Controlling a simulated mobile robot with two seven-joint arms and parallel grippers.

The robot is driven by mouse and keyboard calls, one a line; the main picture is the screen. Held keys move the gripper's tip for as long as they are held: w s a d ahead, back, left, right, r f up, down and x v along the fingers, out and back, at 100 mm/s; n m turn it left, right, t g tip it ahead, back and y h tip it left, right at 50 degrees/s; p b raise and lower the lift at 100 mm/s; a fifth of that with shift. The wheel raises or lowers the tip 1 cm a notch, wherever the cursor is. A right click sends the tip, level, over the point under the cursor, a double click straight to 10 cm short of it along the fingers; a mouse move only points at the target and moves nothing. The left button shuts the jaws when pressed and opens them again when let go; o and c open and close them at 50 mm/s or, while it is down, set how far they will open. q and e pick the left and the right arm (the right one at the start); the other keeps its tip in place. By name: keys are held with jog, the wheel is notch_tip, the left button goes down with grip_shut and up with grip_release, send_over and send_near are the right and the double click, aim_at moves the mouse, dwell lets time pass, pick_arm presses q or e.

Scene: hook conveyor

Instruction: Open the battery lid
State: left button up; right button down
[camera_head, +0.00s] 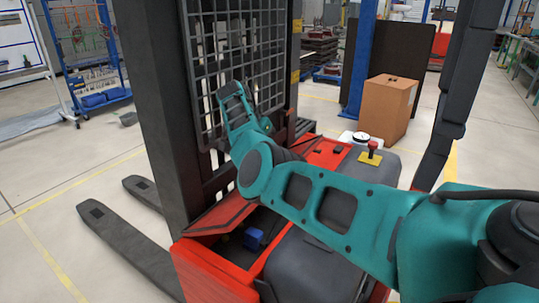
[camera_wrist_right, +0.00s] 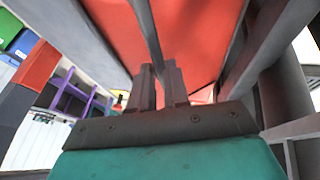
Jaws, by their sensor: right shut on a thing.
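The red truck's battery bay, with a blue connector (camera_head: 253,238) inside, shows in the head view beside the mast. A red panel with dark trim, apparently the battery lid (camera_head: 218,214), lies tilted next to the bay. My teal right arm crosses in front of the truck, and its gripper cannot be made out in the head view. In the right wrist view my right gripper (camera_wrist_right: 162,85) is shut on a thin dark strip (camera_wrist_right: 146,32) running along a red surface (camera_wrist_right: 200,35). Whether this strip belongs to the lid I cannot tell. My left gripper is not in view.
The mast (camera_head: 155,90) and its wire grille (camera_head: 235,50) stand close to my right arm. Two forks (camera_head: 115,240) reach out low at the left. A yellow-based red button (camera_head: 371,153) is on the truck top. A cardboard box (camera_head: 385,108) stands behind.

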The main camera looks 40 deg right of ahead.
jog(key=shift+w+a+f, duration=0.2)
jog(key=shift+a+f, duration=0.15)
jog(key=shift+f, duration=0.1)
jog(key=c, duration=1.2)
grip_release()
jog(key=shift+w+f, duration=0.15)
jog(key=shift+w, duration=0.05)
jog(key=shift+o, duration=0.2)
jog(key=v, duration=1.3)
jog(key=shift+d, duration=0.3)
jog(key=shift+s, duration=0.15)
